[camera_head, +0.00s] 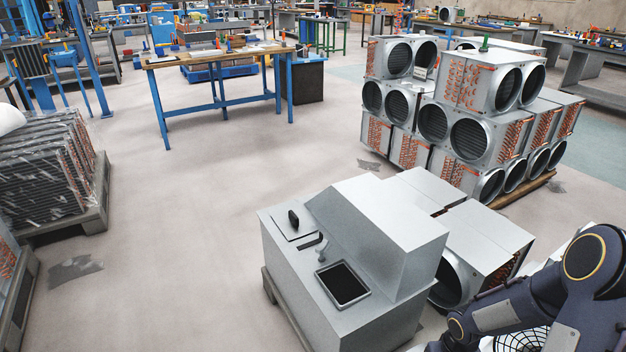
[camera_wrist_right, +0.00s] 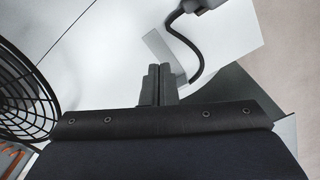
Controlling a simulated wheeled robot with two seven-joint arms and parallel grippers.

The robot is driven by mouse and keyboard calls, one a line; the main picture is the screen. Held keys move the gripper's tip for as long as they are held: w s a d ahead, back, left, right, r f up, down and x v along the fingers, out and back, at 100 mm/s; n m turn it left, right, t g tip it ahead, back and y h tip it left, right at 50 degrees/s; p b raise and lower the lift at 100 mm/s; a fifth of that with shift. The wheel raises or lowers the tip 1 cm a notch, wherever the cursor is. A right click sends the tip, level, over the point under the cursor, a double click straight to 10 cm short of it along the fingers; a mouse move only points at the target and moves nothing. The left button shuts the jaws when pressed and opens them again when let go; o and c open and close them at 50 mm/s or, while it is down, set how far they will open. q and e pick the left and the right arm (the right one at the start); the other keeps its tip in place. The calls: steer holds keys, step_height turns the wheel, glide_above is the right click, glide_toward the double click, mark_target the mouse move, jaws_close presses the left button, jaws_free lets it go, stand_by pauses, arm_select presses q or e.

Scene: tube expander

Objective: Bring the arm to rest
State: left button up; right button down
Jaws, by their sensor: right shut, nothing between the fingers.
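My right arm (camera_head: 520,305) is bent at the lower right of the head view, beside the grey machine. Its gripper is out of that view or hidden. In the right wrist view, the right gripper (camera_wrist_right: 158,84) is shut, its two dark fingers together with nothing between them. Beyond the fingers is a pale flat surface (camera_wrist_right: 110,55) with a dark curved bar (camera_wrist_right: 196,48) to their upper right. I cannot tell the distance to them.
The grey box-shaped machine (camera_head: 375,240) with a black panel (camera_head: 342,284) stands at the front centre. Finned coil units (camera_head: 470,140) are stacked behind it. A round fan grille (camera_wrist_right: 22,95) is at the left of the wrist view. Open floor lies left of the machine.

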step_height(320, 180, up, 10)
steer(key=t, duration=0.1)
steer(key=s+a+r+m+t+y, duration=0.1)
steer(key=s+a+r+t+y, duration=0.1)
steer(key=s+a+r, duration=0.55)
steer(key=s+a+r+t+y, duration=0.2)
steer(key=s+a+r+t, duration=0.15)
steer(key=s+r, duration=0.55)
step_height(320, 180, up, 18)
steer(key=w+p, duration=0.1)
steer(key=p, duration=1.6)
steer(key=shift+w+a+r+g+p, duration=0.2)
steer(key=shift+w+a+g+p, duration=0.15)
steer(key=shift+g, duration=0.1)
steer(key=shift+d, duration=0.1)
